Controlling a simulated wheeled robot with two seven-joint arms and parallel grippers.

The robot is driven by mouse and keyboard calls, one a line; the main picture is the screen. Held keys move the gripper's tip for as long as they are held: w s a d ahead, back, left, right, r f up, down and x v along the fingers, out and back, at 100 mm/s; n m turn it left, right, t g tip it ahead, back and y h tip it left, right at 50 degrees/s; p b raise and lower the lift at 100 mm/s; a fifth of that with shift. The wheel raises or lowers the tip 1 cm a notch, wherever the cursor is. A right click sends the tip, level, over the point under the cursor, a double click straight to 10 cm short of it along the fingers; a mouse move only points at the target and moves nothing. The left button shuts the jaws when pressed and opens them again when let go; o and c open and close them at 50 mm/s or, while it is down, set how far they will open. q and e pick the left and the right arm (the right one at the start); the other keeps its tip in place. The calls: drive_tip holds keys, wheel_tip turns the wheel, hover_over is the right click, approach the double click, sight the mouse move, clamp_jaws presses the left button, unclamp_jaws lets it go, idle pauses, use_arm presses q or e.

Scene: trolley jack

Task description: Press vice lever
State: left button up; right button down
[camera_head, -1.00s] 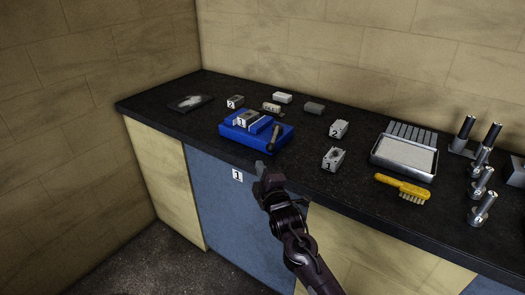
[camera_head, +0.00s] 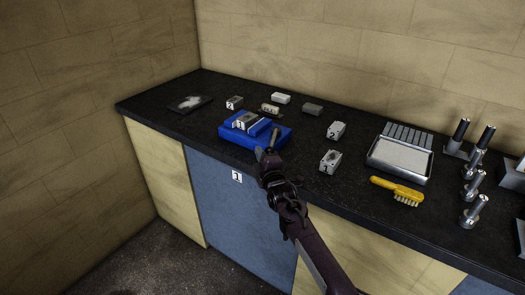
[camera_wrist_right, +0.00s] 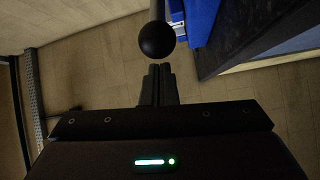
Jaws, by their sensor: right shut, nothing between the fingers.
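The blue vice (camera_head: 236,133) sits near the front edge of the dark bench, with a block marked 1 (camera_head: 240,124) on top. Its dark lever (camera_head: 274,138) stands tilted at the vice's right side. My right gripper (camera_head: 261,155) is shut and empty, just in front of the lever's lower end. In the right wrist view a round black knob (camera_wrist_right: 156,40) lies just beyond the shut fingertips (camera_wrist_right: 157,68), with a small gap in the picture; I cannot tell if they touch. Blue vice body (camera_wrist_right: 199,20) shows to the right of the knob. My left gripper is out of view.
Blocks marked 1 (camera_head: 330,161) and 2 (camera_head: 336,130) stand right of the vice. Farther right are a metal tray (camera_head: 400,158), a yellow brush (camera_head: 397,190) and several metal posts. Small blocks and a dark plate (camera_head: 190,103) lie behind and left.

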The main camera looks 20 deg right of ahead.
drive_tip(key=shift+s+d+f, duration=0.1)
drive_tip(key=shift+s+d, duration=0.1)
drive_tip(key=shift+d, duration=0.15)
drive_tip(key=shift+w, duration=0.1)
drive_tip(key=shift+d, duration=0.1)
